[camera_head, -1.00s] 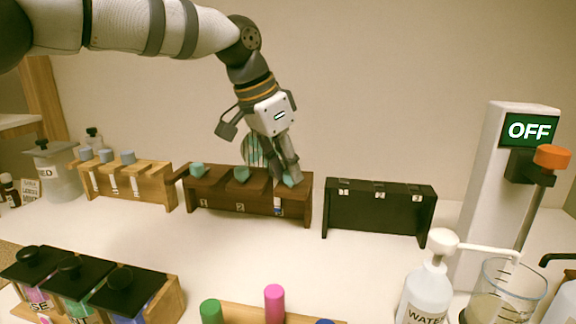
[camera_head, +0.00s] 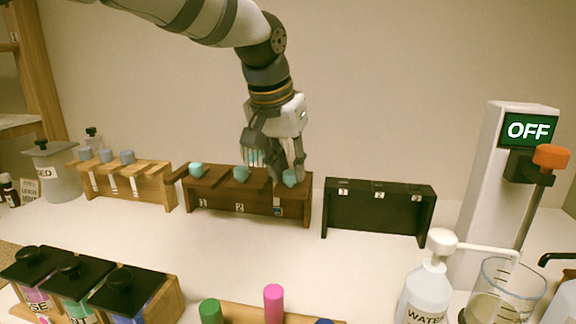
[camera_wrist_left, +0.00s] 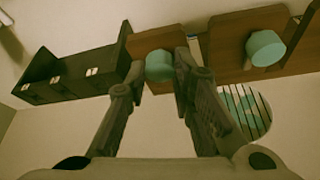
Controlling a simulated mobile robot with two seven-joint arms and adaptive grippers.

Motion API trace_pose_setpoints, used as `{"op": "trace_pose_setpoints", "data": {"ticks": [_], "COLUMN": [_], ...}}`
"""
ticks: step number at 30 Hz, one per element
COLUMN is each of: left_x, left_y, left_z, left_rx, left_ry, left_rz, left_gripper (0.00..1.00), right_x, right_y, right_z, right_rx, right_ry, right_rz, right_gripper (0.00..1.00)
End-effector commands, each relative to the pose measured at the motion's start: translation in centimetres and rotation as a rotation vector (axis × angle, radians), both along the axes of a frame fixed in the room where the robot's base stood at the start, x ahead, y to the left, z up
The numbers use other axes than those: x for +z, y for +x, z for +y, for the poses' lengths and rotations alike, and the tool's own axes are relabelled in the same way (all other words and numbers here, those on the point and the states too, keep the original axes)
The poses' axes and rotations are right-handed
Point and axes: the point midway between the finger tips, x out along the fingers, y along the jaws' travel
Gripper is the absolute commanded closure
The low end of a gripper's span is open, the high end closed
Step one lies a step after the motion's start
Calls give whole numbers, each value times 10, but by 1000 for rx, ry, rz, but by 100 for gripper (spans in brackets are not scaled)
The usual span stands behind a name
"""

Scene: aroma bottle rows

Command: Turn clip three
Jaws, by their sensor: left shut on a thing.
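A dark brown rack (camera_head: 220,207) stands at the back middle with numbered slots and teal knobs on top. The first teal knob (camera_head: 196,170) and the second teal knob (camera_head: 241,174) are free. The third teal knob (camera_head: 290,178), above the slot with a blue and white label (camera_head: 278,207), is at the fingers of my left gripper (camera_head: 282,172). In the left wrist view the fingers (camera_wrist_left: 168,72) are shut on the third knob (camera_wrist_left: 159,66), one on each side. The fingers partly hide it in the head view. My right gripper is not in view.
A black numbered rack (camera_head: 375,212) stands to the right and a light wooden rack (camera_head: 150,184) to the left. Bottles with black lids (camera_head: 120,280) are at the front left. A water pump bottle (camera_head: 425,295) and a beaker (camera_head: 505,290) are at the front right. White table between is clear.

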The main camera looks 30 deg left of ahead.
Motion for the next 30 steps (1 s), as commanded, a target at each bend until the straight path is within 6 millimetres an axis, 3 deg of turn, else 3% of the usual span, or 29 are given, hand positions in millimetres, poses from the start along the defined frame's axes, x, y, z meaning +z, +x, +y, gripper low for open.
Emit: {"op": "trace_pose_setpoints", "data": {"ticks": [30], "left_x": [-1], "left_y": [3], "left_z": [-5], "left_rx": [892], "left_ry": [1], "left_rz": [0], "left_gripper": [100], "right_x": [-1], "right_y": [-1], "right_z": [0], "right_rx": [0], "right_ry": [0], "right_rz": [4], "right_gripper": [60]}}
